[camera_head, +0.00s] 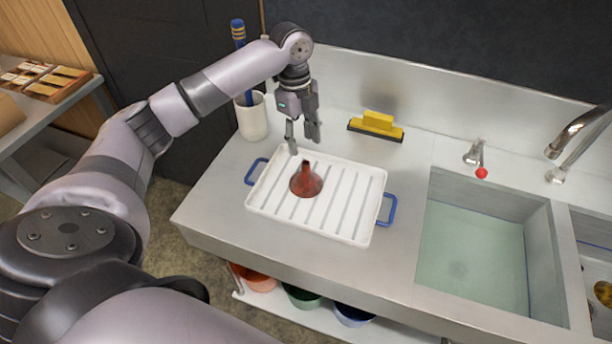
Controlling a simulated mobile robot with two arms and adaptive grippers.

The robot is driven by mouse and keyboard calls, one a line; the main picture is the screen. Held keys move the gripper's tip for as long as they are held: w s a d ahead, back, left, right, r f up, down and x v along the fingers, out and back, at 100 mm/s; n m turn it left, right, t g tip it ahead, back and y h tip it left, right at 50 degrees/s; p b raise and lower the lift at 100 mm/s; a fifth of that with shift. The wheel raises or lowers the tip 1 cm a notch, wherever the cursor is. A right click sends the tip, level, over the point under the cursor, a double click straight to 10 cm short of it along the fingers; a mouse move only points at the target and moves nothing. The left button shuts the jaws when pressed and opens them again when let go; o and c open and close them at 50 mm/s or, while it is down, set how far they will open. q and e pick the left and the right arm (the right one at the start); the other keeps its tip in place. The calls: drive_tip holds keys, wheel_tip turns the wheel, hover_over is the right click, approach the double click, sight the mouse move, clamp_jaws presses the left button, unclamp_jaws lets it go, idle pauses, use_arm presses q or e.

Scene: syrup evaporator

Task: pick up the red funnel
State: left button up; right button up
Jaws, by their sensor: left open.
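The red funnel (306,182) stands with its spout up and wide rim down on the left part of a white ribbed tray (345,228) with blue handles. My left gripper (304,146) is open and empty. Its fingers point down, just above and behind the funnel in the picture, and appear apart from it. The funnel is fully in view. My right gripper does not show.
A white cup (252,118) with a blue-handled tool stands behind the tray at the left. A yellow-and-black squeegee (377,125) lies near the back wall. A water-filled sink (470,255) with faucets is at the right. Colored bowls sit on the shelf below.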

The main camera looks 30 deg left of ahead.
sight(306, 162)
use_arm(q)
drive_tip(key=f, duration=0.4)
drive_tip(key=shift+w+d+p, duration=0.1)
drive_tip(key=shift+d+p, duration=0.1)
drive_tip(key=shift+p, duration=0.15)
drive_tip(key=shift+d+f+p, duration=0.1)
drive_tip(key=shift+f+p, duration=0.15)
drive_tip(key=shift+p, duration=0.05)
drive_tip(key=f, duration=0.1)
drive_tip(key=f+p, duration=0.1)
drive_tip(key=f, duration=0.1)
drive_tip(key=shift+s+d+f, duration=0.2)
drive_tip(key=shift+d+f, duration=0.05)
drive_tip(key=shift+f, duration=0.45)
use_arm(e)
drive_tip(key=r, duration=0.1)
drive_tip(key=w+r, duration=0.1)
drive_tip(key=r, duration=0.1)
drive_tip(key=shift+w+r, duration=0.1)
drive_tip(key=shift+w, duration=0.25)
use_arm(q)
drive_tip(key=shift+c, duration=0.3)
clamp_jaws()
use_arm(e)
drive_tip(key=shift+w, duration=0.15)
use_arm(q)
drive_tip(key=shift+r, duration=0.1)
